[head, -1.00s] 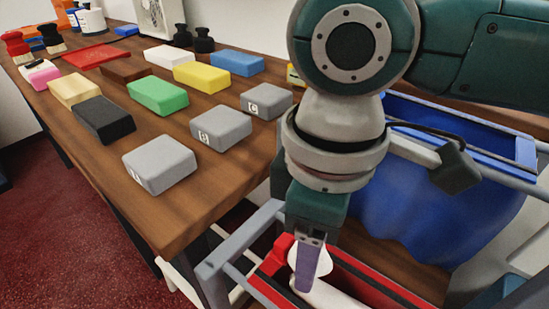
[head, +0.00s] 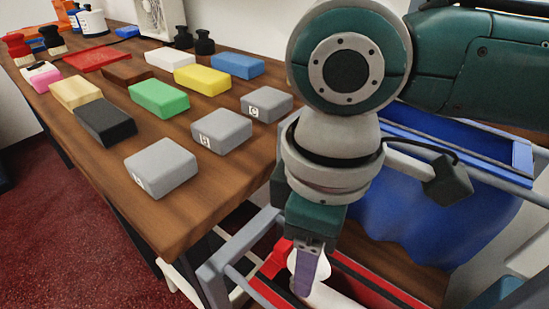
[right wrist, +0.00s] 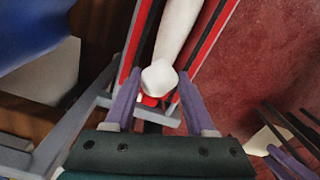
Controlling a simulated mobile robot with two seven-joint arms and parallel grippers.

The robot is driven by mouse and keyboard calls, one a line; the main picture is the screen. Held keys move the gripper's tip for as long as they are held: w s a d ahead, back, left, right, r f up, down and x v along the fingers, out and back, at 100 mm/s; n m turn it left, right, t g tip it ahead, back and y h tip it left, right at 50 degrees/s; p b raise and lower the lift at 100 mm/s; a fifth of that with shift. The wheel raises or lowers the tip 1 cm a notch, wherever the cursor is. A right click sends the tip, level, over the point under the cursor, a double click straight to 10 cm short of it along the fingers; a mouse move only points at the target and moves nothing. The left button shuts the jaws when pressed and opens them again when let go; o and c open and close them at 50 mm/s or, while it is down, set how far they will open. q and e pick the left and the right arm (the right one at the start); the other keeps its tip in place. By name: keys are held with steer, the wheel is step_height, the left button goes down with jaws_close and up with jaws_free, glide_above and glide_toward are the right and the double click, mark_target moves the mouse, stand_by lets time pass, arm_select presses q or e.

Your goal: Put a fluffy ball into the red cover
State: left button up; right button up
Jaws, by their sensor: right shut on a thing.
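My right gripper (head: 307,270) is shut on a white rounded thing, which looks like the fluffy ball (head: 323,262). In the right wrist view the ball (right wrist: 160,78) sits between the purple fingertips (right wrist: 158,100). The gripper points down over the red-edged opening of what seems to be the red cover (head: 380,284); its red edges also show in the right wrist view (right wrist: 208,38). A long white piece lies between these edges, below the ball. Purple finger-like parts at the right wrist view's lower right may be my left gripper (right wrist: 285,163); their opening is unclear.
A blue cover (head: 430,215) hangs in a grey frame (head: 215,268) on the right. The wooden table (head: 190,215) holds grey blocks marked with letters, coloured blocks, a red tray (head: 97,60) and brushes. Red carpet (head: 70,225) lies left of the table.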

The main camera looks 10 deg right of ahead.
steer(key=o, duration=0.8)
steer(key=shift+o, duration=0.5)
steer(key=shift+o, duration=0.5)
steer(key=shift+r, duration=0.1)
step_height(320, 180, up, 6)
steer(key=p, duration=0.8)
